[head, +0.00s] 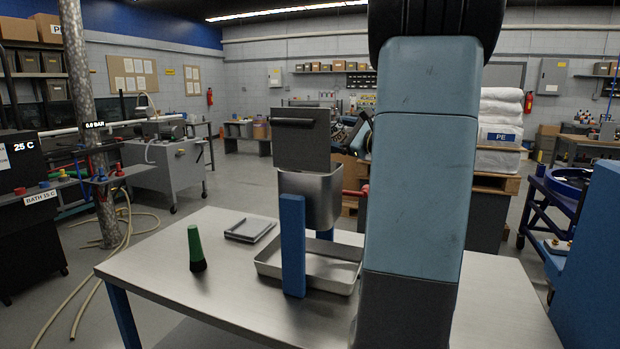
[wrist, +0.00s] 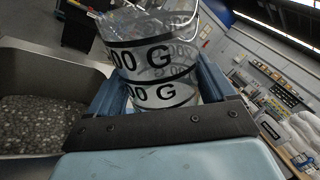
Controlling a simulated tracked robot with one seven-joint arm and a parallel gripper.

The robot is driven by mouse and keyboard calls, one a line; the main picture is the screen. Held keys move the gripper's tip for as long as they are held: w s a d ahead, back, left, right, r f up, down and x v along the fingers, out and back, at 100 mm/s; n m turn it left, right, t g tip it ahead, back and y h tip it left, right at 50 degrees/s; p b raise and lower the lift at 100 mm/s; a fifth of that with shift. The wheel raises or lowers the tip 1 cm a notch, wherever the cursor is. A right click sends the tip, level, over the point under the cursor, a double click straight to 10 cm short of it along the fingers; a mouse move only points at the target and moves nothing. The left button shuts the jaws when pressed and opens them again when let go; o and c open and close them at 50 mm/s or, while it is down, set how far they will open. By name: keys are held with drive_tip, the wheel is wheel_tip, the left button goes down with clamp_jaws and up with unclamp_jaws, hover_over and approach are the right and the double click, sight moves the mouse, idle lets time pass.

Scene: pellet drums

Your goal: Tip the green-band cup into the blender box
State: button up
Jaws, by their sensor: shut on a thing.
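My gripper (wrist: 162,88) is shut on a clear cup (wrist: 150,30) between its two blue fingers. The cup shows white bands with black "00 G" lettering, one above the other; I see no green on it. I see no pellets in the cup. The room slants in the wrist view, so my wrist is rolled. The blender box (head: 323,199) is an open steel box on blue posts, with its dark lid (head: 301,150) raised. Grey speckled pellets lie in a steel container (wrist: 85,65) left of the cup.
A steel tray (head: 330,268) lies under the box on the steel table (head: 225,306). A green and black cone-shaped thing (head: 195,246) stands at the left, and a flat grey plate (head: 249,230) lies behind it. The table's front left is bare.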

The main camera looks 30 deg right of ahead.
drive_tip(key=shift+w+d+f+m, duration=0.1)
drive_tip(key=shift+w+f+m, duration=0.05)
drive_tip(key=shift+f+m, duration=0.65)
drive_tip(key=shift+w+d+f+m+b, duration=0.2)
drive_tip(key=shift+d+f+m+b, duration=0.15)
drive_tip(key=shift+m, duration=0.55)
drive_tip(key=shift+w+d+r+m+b, duration=0.15)
drive_tip(key=shift+d+r+m+b, duration=0.25)
drive_tip(key=shift+m, duration=0.5)
drive_tip(key=shift+w+d+f+m+g+h, duration=0.25)
drive_tip(key=shift+d+f+m+g, duration=0.2)
drive_tip(key=shift+m, duration=0.55)
drive_tip(key=shift+d+r+m+b, duration=0.25)
drive_tip(key=shift+m+b, duration=0.3)
drive_tip(key=shift+m, duration=0.35)
drive_tip(key=shift+w+r, duration=0.1)
